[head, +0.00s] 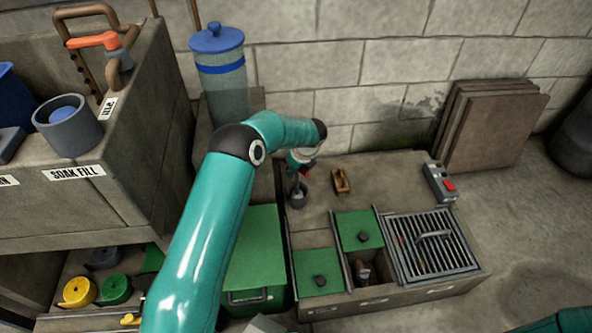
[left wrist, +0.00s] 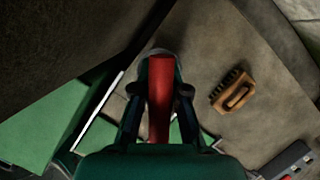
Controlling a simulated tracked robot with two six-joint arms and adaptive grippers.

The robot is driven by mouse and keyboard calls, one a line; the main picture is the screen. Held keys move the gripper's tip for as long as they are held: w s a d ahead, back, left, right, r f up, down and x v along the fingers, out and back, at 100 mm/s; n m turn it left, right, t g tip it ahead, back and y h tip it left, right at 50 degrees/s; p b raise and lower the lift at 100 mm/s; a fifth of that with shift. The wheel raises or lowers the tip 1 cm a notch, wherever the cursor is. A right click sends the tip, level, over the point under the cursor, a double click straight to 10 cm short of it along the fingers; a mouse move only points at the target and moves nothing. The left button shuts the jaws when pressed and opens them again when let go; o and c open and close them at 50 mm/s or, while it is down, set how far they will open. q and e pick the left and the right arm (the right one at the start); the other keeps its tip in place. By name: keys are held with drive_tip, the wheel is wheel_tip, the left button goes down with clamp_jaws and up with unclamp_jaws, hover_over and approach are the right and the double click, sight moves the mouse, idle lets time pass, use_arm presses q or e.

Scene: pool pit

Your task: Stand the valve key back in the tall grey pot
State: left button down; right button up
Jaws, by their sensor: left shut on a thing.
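My left gripper (head: 300,160) is over the back left part of the pit's top, largely hidden behind my arm's wrist. In the left wrist view my left gripper (left wrist: 159,95) is shut on the red bar of the valve key (left wrist: 160,85). A bit of red of the valve key (head: 305,170) shows under the gripper. The grey pot (head: 298,201) stands upright just below it, and its rim shows behind the red bar in the left wrist view (left wrist: 163,51). I cannot tell whether the key's lower end is inside the pot. My right gripper is out of view.
A wooden brush (head: 341,180) lies right of the pot. Green lids (head: 358,230), an open compartment and a metal grate (head: 430,245) are in front. A control box with a red button (head: 441,182) is at the right edge. A bench with a soak-fill pot (head: 75,135) stands left.

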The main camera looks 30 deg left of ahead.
use_arm(q)
drive_tip(key=shift+f+b, duration=0.5)
drive_tip(key=shift+f, duration=0.4)
drive_tip(key=c, duration=1.1)
unclamp_jaws()
drive_tip(key=shift+r+p, duration=3)
drive_tip(key=shift+r, duration=0.95)
